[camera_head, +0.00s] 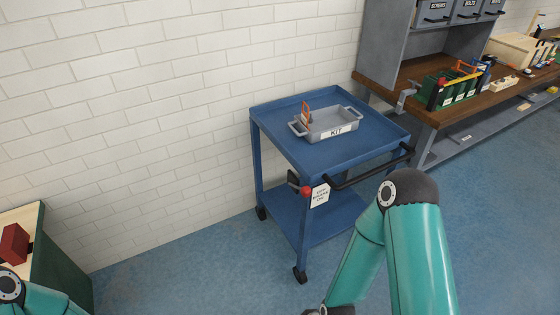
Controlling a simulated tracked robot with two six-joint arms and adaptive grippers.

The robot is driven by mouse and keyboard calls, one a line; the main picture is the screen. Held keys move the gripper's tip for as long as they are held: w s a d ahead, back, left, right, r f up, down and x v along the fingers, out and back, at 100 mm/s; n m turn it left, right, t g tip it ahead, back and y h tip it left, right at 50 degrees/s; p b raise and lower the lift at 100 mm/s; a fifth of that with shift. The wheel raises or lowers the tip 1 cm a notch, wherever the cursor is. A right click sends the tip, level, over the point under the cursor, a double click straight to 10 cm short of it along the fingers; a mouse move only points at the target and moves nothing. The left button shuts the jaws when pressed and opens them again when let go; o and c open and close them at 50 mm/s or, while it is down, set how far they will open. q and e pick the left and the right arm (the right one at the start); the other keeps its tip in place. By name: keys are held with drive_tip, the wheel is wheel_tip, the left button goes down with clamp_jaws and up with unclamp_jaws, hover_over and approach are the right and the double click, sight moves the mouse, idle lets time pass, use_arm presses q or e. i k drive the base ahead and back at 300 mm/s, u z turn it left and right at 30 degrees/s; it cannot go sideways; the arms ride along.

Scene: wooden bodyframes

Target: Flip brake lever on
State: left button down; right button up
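The blue cart (268,115) stands against the white brick wall. A brake lever with a red ball knob (306,190) is at the cart's front left corner post, below the top tray. A dark piece (292,178) sits beside the knob. A white label with small text (320,194) hangs just right of the knob. My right arm comes up from the bottom in front of the cart, and its gripper is below the frame. My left arm shows only at the bottom left corner, with its gripper out of view.
A grey KIT tray (324,134) with an orange-handled item (306,114) sits on the cart. A black push handle (370,172) runs along its front. A wooden workbench (440,113) stands right. A red block (14,244) lies on a surface at left. Blue floor is clear left of the cart.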

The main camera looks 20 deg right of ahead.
sight(306, 191)
drive_tip(key=z, duration=0.3)
drive_tip(key=i, duration=0.9)
drive_tip(key=z, duration=0.5)
